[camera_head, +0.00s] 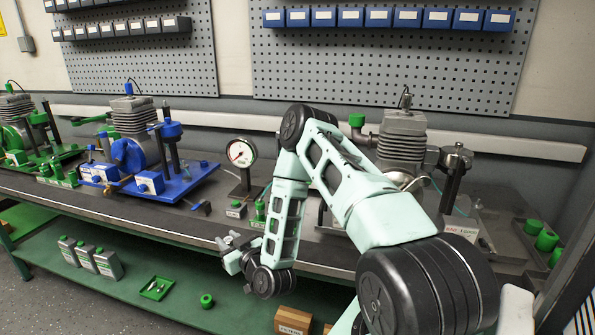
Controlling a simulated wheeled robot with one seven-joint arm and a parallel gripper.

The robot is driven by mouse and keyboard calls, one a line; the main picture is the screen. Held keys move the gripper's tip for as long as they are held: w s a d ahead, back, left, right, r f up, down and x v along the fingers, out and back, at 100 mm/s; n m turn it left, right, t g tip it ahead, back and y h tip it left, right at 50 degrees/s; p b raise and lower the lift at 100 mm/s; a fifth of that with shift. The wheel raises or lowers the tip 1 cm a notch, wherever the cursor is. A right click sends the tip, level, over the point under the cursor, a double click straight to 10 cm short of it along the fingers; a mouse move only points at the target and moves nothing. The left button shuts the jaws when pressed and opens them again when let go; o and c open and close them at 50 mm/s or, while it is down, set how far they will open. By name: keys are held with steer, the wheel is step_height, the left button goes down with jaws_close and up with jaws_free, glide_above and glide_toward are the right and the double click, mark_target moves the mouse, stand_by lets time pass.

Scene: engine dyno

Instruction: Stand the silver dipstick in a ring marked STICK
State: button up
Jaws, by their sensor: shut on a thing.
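My gripper (228,243) is at the front edge of the bench, left of my folded forearm. It points to the left and is small in the view. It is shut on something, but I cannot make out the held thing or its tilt. I cannot pick out the silver dipstick for sure. No ring marked STICK can be read. My arm hides the middle of the bench.
A dial gauge (241,153) stands behind my gripper. A blue engine stand (178,184) is to its left, a green one (35,150) farther left. A grey engine (402,139) is behind my arm. Bottles (103,263) and a green tray (157,288) are on the lower shelf.

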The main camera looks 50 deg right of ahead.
steer(key=s+d+r+m+g+h+p, duration=0.15)
steer(key=d+r, duration=0.25)
steer(key=d, duration=0.4)
steer(key=d+r+m+h, duration=0.2)
steer(key=d+r+h, duration=0.15)
steer(key=d, duration=0.35)
steer(key=s+d+r+m+g+h, duration=0.1)
steer(key=d+r+m+h, duration=0.1)
steer(key=d+r, duration=0.45)
step_height(320, 180, down, 6)
steer(key=d+b, duration=0.1)
steer(key=b, duration=0.1)
steer(key=shift+s+d+f, duration=0.2)
steer(key=shift+d, duration=0.2)
steer(key=shift+b, duration=0.45)
steer(key=shift+f, duration=0.1)
steer(key=shift+f+b, duration=0.5)
steer(key=shift+b, duration=0.2)
steer(key=shift+f, duration=0.2)
steer(key=shift+f+b, duration=1)
steer(key=shift+b, duration=0.1)
